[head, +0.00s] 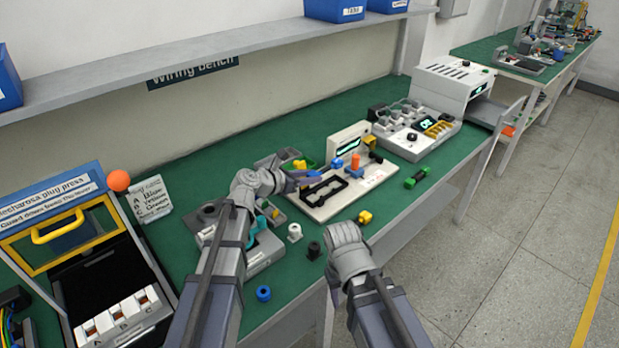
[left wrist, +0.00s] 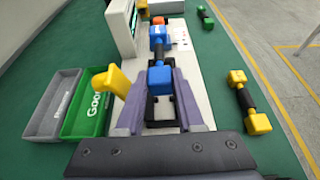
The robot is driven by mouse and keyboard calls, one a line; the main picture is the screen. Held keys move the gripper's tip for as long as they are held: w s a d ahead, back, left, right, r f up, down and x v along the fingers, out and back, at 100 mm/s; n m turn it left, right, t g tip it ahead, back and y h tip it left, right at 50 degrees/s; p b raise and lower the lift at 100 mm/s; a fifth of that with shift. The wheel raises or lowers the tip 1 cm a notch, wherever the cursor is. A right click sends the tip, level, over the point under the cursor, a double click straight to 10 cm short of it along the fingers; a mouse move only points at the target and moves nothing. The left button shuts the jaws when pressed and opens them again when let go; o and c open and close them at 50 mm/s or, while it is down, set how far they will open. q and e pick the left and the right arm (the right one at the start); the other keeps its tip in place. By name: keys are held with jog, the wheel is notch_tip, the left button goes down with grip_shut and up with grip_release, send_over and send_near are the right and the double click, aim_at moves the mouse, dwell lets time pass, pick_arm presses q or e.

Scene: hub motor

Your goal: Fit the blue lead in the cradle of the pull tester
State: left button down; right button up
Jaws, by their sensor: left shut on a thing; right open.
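The pull tester (head: 355,195) is a white board with a black frame-like cradle (head: 335,184) and an upright display box (head: 348,142). My left gripper (head: 290,182) is low over the tester's left end. In the left wrist view its purple fingers (left wrist: 160,108) are shut on the blue lead (left wrist: 160,78), whose blue end shows between the fingertips, over the board. A second blue block (left wrist: 158,38) sits farther along the board, beside an orange knob. My right gripper (head: 343,236) is near the table's front edge, its fingers unclear.
A yellow lead (left wrist: 248,100) and a green lead (head: 416,178) lie on the green mat, right of the tester. Green (left wrist: 88,103) and grey (left wrist: 53,103) trays stand left of it; a yellow piece (left wrist: 110,82) rises by the green one. The plug press (head: 60,235) is far left.

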aim_at(310, 201)
pick_arm(q)
jog(key=shift+f+b, duration=2.3)
jog(key=shift+f, duration=0.3)
pick_arm(e)
jog(key=shift+f, duration=2.55)
pick_arm(q)
jog(key=shift+f+b, duration=0.75)
jog(key=shift+b, duration=0.05)
pick_arm(e)
jog(key=shift+f, duration=0.8)
